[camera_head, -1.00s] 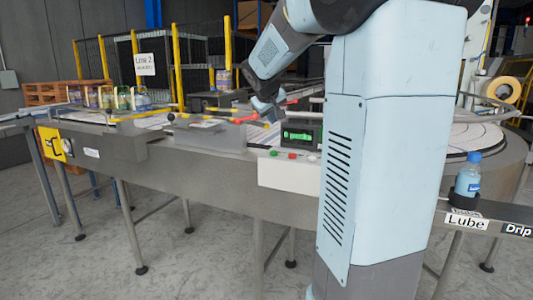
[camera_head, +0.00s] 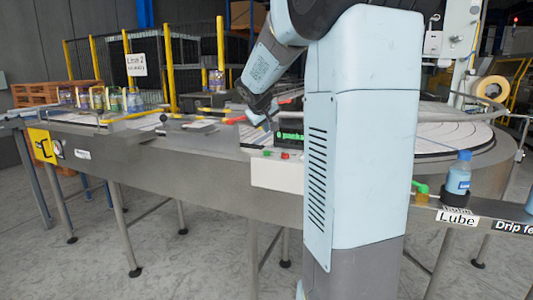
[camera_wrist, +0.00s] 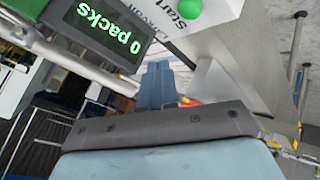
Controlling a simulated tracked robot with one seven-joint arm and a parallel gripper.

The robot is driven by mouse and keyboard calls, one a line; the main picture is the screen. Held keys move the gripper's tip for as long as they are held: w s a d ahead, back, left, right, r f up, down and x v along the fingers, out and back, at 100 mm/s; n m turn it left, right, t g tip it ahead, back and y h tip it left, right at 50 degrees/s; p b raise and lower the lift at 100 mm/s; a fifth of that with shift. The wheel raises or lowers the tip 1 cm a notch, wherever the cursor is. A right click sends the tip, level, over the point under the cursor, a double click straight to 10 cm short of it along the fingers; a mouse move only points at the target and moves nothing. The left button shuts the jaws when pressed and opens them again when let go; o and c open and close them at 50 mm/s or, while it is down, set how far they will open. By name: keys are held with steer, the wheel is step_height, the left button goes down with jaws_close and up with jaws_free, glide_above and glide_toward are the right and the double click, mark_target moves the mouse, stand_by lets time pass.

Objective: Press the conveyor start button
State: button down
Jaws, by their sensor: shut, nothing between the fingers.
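The green start button (camera_wrist: 188,8) sits at the top edge of the wrist view, on a pale panel with the word "start" beside it. In the head view the green button (camera_head: 267,153) is on top of the white control box (camera_head: 277,175) on the conveyor's front edge, with a red button (camera_head: 285,155) to its right. My gripper (camera_head: 266,127) is above the box, over the green button in the picture and apart from it. In the wrist view its blue fingers (camera_wrist: 157,82) are together and empty, below and left of the button.
A display reading "0 packs" (camera_wrist: 108,32) stands beside the button, close to my fingers. A blue bottle (camera_head: 458,176) stands on the shelf at right. Open floor lies in front.

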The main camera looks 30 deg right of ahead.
mark_target(266, 152)
steer(key=shift+f, duration=2.6)
steer(key=shift+f, duration=0.85)
stand_by(1.0)
steer(key=shift+r, duration=3.45)
steer(key=shift+d, duration=0.1)
